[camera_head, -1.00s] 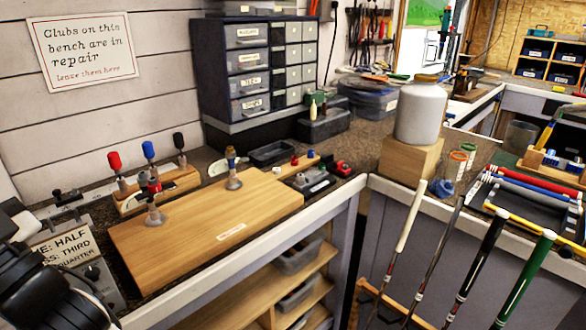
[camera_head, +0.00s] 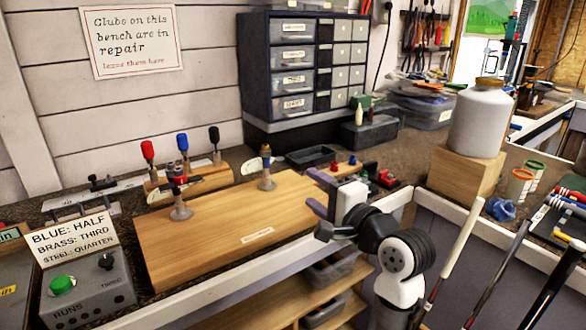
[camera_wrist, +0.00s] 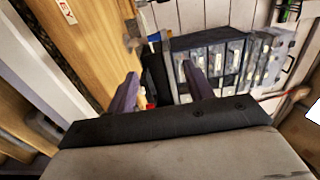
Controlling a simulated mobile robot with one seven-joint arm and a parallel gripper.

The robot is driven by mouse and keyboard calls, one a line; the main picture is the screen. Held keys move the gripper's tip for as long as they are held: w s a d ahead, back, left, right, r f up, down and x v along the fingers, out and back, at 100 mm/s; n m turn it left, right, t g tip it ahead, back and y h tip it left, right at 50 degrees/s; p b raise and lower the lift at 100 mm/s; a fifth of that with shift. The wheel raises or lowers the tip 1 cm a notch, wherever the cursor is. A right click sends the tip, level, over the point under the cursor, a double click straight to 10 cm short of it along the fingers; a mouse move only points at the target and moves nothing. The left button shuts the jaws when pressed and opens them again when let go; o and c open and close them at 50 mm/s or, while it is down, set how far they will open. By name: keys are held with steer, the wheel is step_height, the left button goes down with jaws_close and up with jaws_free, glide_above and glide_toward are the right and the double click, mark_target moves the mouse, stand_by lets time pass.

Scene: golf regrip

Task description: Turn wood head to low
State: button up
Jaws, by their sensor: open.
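I cannot tell for sure which part is the wood head. A pale wooden board (camera_head: 215,232) lies on the bench and carries two upright metal posts. The left post (camera_head: 180,205) has a red and dark top. The right post (camera_head: 266,170) has a brass and blue top; a blue and yellow top also shows in the wrist view (camera_wrist: 155,38). My gripper (camera_head: 311,192) is over the board's right end, right of the right post and apart from it. Its two purple fingers are open with nothing between them, as the wrist view also shows (camera_wrist: 159,70).
A grey box (camera_head: 88,285) with a green button and black knob stands front left under a lettered sign (camera_head: 75,242). Red, blue and black handled tools stand in a wooden rack (camera_head: 215,176) behind the board. A drawer cabinet (camera_head: 305,65) stands behind; a white jar (camera_head: 482,120) is at right.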

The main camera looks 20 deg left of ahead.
mark_target(283, 168)
steer(key=p+x, duration=0.2)
steer(key=x, duration=1)
jaws_close()
